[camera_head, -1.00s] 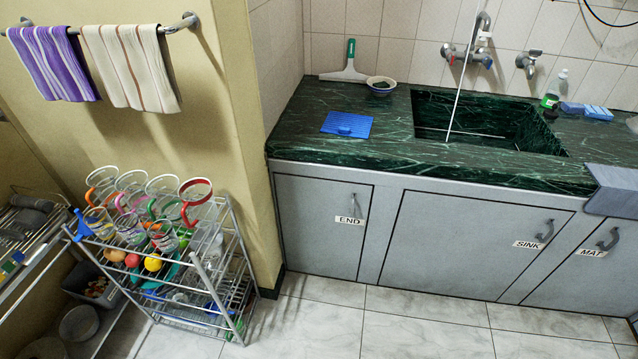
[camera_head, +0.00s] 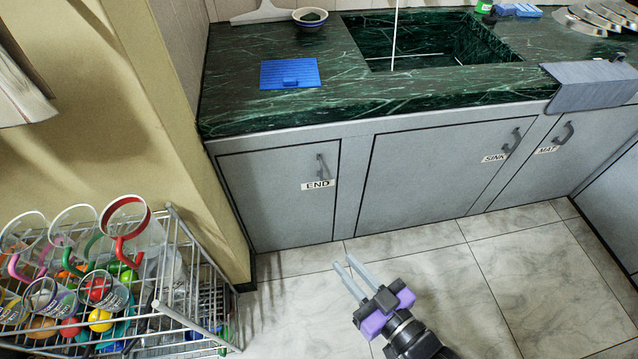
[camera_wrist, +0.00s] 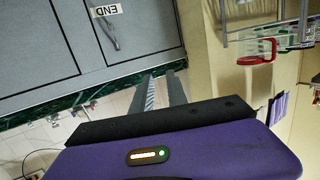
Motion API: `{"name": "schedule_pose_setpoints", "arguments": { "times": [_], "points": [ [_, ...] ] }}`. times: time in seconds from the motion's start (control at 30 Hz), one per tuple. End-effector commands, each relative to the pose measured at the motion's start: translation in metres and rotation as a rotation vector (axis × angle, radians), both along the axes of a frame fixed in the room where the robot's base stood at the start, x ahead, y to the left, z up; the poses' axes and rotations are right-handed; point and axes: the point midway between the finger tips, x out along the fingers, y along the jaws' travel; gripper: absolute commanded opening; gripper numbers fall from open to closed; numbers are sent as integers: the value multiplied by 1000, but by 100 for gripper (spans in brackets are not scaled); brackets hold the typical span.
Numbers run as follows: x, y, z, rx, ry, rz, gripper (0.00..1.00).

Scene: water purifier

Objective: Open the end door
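The end door (camera_head: 275,208) is a grey cabinet door at the left of the counter front, and it is shut. It has a white END label (camera_head: 318,184) and a grey handle (camera_head: 322,165) near its right edge. In the wrist view the door (camera_wrist: 130,45) appears upside down, with its handle (camera_wrist: 108,34) and label (camera_wrist: 106,10) in sight. My gripper (camera_head: 345,262) is open and empty, with its two fingers parallel and a gap between them. It is in front of and below the handle in the head view, apart from the door. The fingers (camera_wrist: 163,84) also show in the wrist view.
A metal rack (camera_head: 190,285) with cups and coloured balls stands at the left, beside the beige wall (camera_head: 150,110). The SINK door (camera_head: 430,175) and MAT door (camera_head: 540,155) are shut. A blue mat (camera_head: 290,73) lies on the green counter. The tiled floor (camera_head: 300,310) before the cabinets is clear.

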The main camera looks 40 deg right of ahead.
Motion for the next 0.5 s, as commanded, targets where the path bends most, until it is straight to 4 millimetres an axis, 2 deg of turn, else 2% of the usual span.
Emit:
{"name": "schedule_pose_setpoints", "arguments": {
  "times": [0.03,0.2,0.33,0.5],
  "points": [
    [23,-12,-29,-3,-21,-26,19],
    [91,-56,-84,-16,-67,-96,19],
    [141,-97,-113,-28,-99,-146,19],
    [189,-145,-130,-43,-129,-193,19]
  ]
}}
